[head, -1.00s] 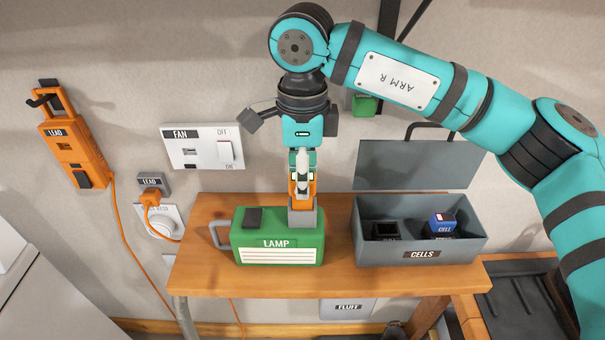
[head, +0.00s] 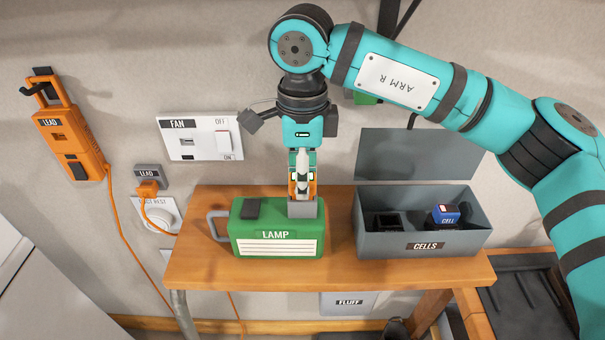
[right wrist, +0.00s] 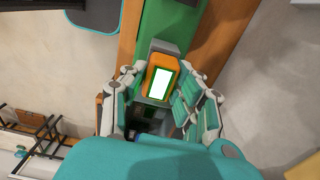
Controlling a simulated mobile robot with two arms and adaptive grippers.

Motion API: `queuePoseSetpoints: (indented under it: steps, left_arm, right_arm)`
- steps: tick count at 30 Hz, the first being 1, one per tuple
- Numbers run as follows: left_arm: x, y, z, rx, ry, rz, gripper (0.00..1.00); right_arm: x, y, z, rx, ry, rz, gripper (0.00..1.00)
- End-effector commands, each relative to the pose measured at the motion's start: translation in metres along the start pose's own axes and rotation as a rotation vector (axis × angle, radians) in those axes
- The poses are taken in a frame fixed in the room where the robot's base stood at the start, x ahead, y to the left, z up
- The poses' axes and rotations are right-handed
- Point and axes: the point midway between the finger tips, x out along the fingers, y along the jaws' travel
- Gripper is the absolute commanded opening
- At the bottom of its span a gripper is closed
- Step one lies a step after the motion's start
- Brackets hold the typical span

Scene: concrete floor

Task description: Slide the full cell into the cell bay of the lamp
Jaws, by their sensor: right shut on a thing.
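The green lamp (head: 278,247) stands on the wooden bench, with a grey cell bay (head: 303,209) at its right end. My right gripper (head: 303,190) is above the bay, shut on an orange cell (head: 292,188). The cell is upright, its lower part hidden inside the bay. In the right wrist view the cell (right wrist: 161,80) sits between the fingers and shows a bright white face with a green border. The bay (right wrist: 164,46) shows beside it. How deep the cell sits cannot be told exactly. My left gripper is not in view.
A grey open box labelled CELLS (head: 372,244) stands right of the lamp, with a blue cell (head: 446,214) and a dark empty-looking holder (head: 387,224). A FAN panel (head: 199,141) and an orange LEAD unit (head: 72,140) are on the wall.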

Motion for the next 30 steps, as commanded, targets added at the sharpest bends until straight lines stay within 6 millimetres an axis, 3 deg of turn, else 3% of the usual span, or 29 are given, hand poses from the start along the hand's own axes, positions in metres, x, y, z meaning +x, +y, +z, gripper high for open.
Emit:
queuePoseSetpoints:
  steps: [8,9,15,23,30]
  left_arm:
    - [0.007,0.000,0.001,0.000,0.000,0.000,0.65]
    - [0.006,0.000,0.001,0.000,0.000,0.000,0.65]
    - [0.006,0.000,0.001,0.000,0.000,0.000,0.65]
    - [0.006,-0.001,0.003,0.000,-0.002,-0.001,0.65]
    - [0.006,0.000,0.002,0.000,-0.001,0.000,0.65]
  right_arm:
    - [0.008,0.000,0.000,0.000,0.000,0.000,0.00]
    - [0.007,0.000,0.000,0.000,0.000,0.000,0.31]
    - [0.007,0.000,0.000,0.000,0.000,0.000,0.56]
    - [0.006,0.000,0.000,0.000,0.000,0.000,0.56]
    - [-0.024,0.000,0.001,0.000,-0.002,-0.003,0.56]
